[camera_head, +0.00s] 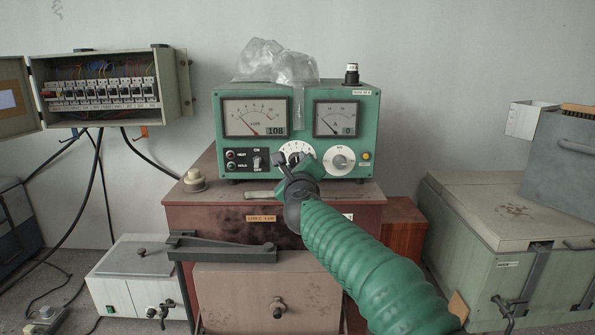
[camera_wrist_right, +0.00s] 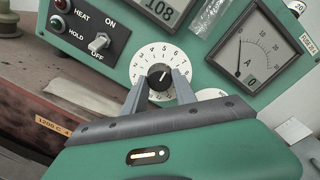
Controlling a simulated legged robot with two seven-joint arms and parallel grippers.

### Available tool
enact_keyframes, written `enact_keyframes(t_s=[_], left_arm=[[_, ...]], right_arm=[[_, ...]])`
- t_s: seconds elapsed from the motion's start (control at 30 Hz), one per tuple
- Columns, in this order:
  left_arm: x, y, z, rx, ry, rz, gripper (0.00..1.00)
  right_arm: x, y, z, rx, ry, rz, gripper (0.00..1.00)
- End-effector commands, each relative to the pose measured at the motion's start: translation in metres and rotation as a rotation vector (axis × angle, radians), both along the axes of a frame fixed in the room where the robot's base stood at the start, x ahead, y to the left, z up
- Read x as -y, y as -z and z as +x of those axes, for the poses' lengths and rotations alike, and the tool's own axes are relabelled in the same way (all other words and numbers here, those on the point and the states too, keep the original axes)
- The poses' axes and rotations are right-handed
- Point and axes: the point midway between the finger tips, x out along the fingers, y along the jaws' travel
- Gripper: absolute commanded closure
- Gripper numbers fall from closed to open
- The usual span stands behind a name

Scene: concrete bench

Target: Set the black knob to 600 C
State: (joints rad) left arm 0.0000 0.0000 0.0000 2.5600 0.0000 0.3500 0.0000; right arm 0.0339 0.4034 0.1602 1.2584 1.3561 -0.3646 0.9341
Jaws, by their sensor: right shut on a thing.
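The black knob (camera_wrist_right: 160,76) sits in the middle of a white numbered dial (camera_wrist_right: 146,60) on the green control box (camera_head: 345,100). Its white pointer line points up and slightly right in the tilted wrist view; I cannot tell the exact number it marks. My right gripper (camera_head: 294,160) is at this dial, and its two grey fingers (camera_wrist_right: 158,84) are shut on the knob, one on each side. In the head view the gripper hides most of the knob and the dial's lower part. The box's left display (camera_head: 276,131) reads 108. My left gripper is out of view.
Right of the dial is a silver knob (camera_head: 339,161); left are the heat and hold lamps and an on/off switch (camera_head: 256,162). The box stands on a brown furnace (camera_head: 190,220) with a black door handle (camera_head: 220,249). A plastic bag (camera_head: 285,65) lies on top.

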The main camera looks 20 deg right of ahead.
Motion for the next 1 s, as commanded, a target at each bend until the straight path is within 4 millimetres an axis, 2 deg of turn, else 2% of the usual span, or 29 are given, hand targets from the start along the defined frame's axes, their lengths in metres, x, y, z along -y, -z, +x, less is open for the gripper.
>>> enact_keyframes(t_s=[0.03,0.3,0.73,0.77,0.9,1.0], left_arm=[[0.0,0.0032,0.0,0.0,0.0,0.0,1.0],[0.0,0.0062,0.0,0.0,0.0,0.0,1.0],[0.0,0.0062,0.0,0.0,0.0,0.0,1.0],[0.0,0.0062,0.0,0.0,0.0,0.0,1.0],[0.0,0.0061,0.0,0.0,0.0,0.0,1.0],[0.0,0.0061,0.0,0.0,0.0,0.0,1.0]], right_arm=[[-0.0014,0.0061,0.001,-0.002,-0.004,0.021,1.0],[-0.0016,0.0048,0.001,0.016,-0.003,0.082,1.0],[-0.0012,0.0036,0.0008,0.019,-0.003,0.088,1.0],[-0.0011,0.0035,0.0008,0.019,-0.003,0.088,0.63],[-0.0006,0.0024,0.0005,0.021,-0.001,0.088,0.45],[-0.0003,0.0009,-0.0004,0.023,-0.001,0.087,0.45]])
